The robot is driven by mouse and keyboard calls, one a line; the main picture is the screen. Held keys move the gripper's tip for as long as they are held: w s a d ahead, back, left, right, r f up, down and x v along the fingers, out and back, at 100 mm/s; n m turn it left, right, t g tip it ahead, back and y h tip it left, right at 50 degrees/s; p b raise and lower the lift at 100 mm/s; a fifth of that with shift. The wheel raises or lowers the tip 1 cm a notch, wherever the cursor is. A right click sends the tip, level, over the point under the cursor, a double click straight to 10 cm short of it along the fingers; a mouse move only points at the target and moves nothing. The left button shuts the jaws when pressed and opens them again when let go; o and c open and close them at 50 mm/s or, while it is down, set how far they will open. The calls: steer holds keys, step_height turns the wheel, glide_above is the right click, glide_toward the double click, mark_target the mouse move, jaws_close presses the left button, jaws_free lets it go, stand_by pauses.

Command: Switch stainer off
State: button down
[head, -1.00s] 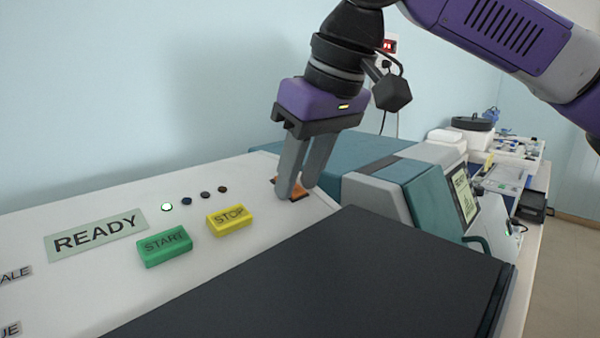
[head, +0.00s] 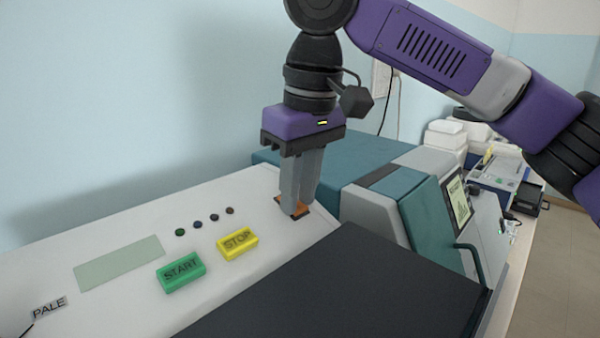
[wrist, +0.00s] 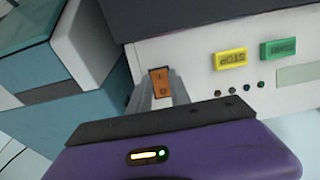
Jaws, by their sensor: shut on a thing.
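The stainer (head: 230,205) has a white top panel. Its orange rocker switch (wrist: 161,82) sits in a dark frame near the panel's right end. My gripper (head: 297,211) points down at the switch, with its grey fingers on either side of the rocker, shut on it. In the head view the fingers hide most of the switch. The status window (head: 118,263) is blank. The row of small lamps (head: 197,222) looks dark.
A green START button (head: 181,272) and a yellow STOP button (head: 238,244) stand on the panel left of my gripper. A dark flat cover (head: 350,285) lies in front. A teal unit with a screen (head: 457,203) stands to the right. A wall is behind.

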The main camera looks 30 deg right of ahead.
steer(key=shift+r, duration=0.1)
steer(key=c, duration=1.2)
jaws_free()
step_height(320, 180, up, 8)
steer(key=b, duration=0.1)
steer(key=shift+s+d, duration=0.15)
steer(key=shift+s, duration=0.3)
steer(key=shift+f, duration=0.2)
